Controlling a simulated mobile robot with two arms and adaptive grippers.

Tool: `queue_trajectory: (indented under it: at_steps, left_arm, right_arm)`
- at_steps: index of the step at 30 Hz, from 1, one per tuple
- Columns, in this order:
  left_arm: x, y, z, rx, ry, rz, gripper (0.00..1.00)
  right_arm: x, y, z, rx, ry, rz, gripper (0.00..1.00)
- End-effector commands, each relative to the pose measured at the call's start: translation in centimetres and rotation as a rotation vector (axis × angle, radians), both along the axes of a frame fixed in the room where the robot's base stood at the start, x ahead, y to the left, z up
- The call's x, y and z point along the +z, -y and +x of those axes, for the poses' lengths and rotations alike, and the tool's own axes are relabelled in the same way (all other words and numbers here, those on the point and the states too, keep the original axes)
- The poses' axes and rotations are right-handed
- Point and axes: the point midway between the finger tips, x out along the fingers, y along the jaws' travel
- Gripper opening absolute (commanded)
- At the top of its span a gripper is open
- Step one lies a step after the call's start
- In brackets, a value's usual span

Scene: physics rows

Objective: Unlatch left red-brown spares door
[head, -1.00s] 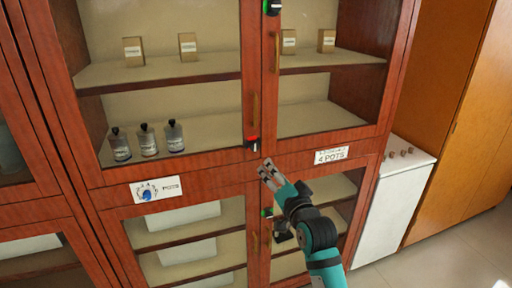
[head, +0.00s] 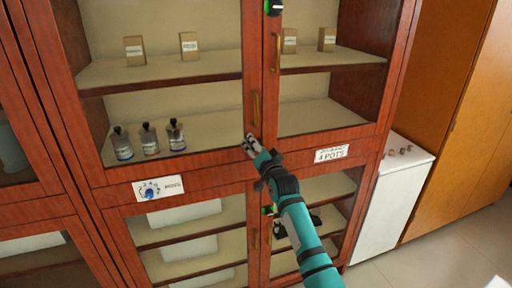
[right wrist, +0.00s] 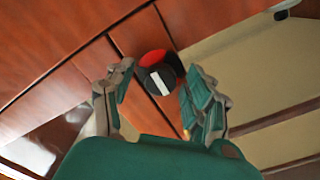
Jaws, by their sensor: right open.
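The red-brown cabinet's upper left glass door (head: 170,164) is shut, with a brass handle (head: 255,109) on its right edge. A round black latch knob (right wrist: 158,80) with a white stripe and a red patch shows in the right wrist view. My right gripper (head: 249,142) is at the door's lower right corner and hides the knob in the head view. In the right wrist view, the open fingers of my right gripper (right wrist: 160,74) stand on either side of the knob; I cannot tell whether they touch it. My left gripper is not in view.
Green-marked latches sit above (head: 273,8) and below (head: 268,210) on the cabinet. Bottles (head: 149,139) and small boxes (head: 189,46) stand behind the glass. A dial label (head: 150,192) is on the cross rail. A white cabinet (head: 393,210) stands at right.

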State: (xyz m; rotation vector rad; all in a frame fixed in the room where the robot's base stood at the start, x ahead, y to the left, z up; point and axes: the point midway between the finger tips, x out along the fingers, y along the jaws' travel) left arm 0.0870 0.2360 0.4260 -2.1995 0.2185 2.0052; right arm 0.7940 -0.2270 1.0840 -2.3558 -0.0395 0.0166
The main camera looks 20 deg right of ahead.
Motion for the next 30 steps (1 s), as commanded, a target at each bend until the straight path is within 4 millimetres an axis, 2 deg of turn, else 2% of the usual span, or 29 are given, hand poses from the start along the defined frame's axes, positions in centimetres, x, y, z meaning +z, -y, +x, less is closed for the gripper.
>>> queue_trajectory:
  at_steps: [6,18,30]
  left_arm:
    - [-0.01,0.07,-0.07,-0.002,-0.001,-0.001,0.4]
    - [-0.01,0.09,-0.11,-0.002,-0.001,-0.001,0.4]
    - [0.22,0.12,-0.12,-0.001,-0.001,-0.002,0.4]
  right_arm:
    - [-0.01,-0.01,0.0,0.0,0.0,0.0,0.53]
    - [-0.04,-0.02,-0.02,0.0,0.0,0.0,0.01]
    - [-0.01,-0.03,-0.02,0.001,0.002,-0.075,0.0]
